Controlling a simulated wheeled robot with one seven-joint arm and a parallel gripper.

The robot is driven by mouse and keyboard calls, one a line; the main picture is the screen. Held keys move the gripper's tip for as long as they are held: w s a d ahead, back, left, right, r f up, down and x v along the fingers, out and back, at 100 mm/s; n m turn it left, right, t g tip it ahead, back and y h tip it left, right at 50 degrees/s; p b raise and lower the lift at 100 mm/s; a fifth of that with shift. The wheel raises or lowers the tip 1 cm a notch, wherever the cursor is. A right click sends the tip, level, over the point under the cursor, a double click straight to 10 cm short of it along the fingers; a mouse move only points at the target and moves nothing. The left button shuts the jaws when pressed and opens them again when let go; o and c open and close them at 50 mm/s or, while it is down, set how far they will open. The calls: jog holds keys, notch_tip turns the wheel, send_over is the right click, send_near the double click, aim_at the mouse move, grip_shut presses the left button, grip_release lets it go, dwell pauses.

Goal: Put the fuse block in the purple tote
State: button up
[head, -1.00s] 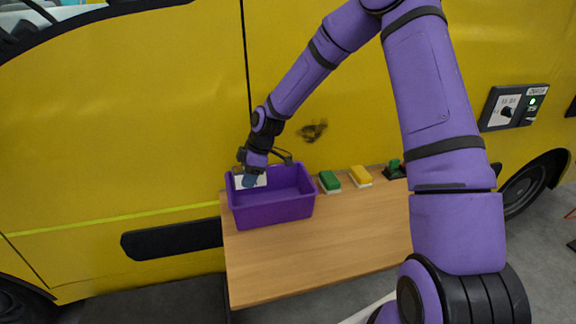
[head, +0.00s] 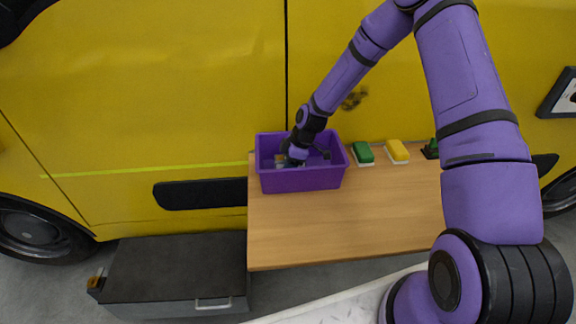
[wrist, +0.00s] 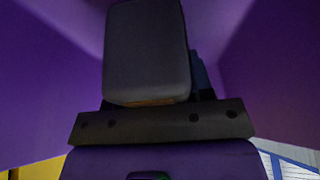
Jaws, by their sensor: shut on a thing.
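The purple tote (head: 302,180) stands at the left end of the wooden bench, against the yellow van. My gripper (head: 292,162) reaches down inside it, below the rim. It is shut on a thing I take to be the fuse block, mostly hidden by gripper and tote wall. In the wrist view, a dark grey rounded part fills the top middle, and a sliver of blue (wrist: 200,72) shows behind its right edge. Purple tote walls surround it. I cannot tell whether the held thing touches the tote floor.
A green block (head: 363,152) and a yellow block (head: 397,150), both with white bases, stand right of the tote. The wooden bench (head: 345,225) is bare in front. A dark case (head: 175,270) with a handle is on the floor at lower left.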

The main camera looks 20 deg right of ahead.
jog(key=shift+f, duration=0.45)
jog(key=shift+f, duration=0.1)
jog(key=o, duration=1)
jog(key=v, duration=1.2)
jog(key=shift+a+r, duration=0.15)
jog(key=shift+r, duration=0.15)
